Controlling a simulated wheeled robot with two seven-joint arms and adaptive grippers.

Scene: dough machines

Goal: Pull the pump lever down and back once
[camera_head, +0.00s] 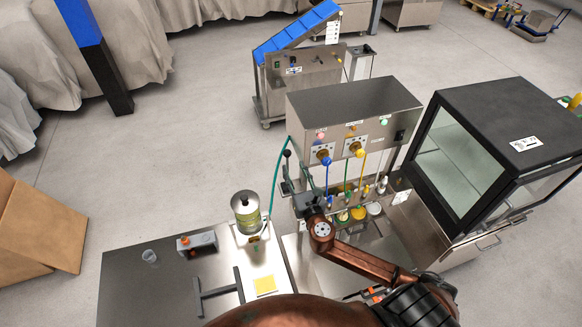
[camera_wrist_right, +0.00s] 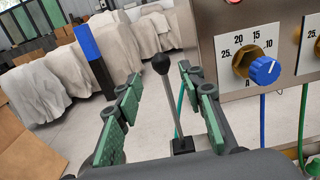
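The pump lever is a thin metal rod with a black ball knob (camera_head: 286,153), standing nearly upright at the left side of the steel dosing machine (camera_head: 352,110). In the right wrist view its black knob (camera_wrist_right: 162,62) and rod show in the gap between my fingers, with a dark base below. My right gripper (camera_head: 302,184) is just right of and below the lever. Its green-padded fingers (camera_wrist_right: 160,88) are spread apart and hold nothing. Whether the rod lies between the pads or beyond them is hard to tell. My left gripper is out of view.
The dosing machine carries a blue knob (camera_wrist_right: 264,70) close to the right of my fingers. A green hose (camera_head: 276,180) hangs beside the lever. A worktable (camera_head: 130,285) with a metal canister (camera_head: 246,212) stands at left. A black glass-fronted cabinet (camera_head: 510,140) stands at right.

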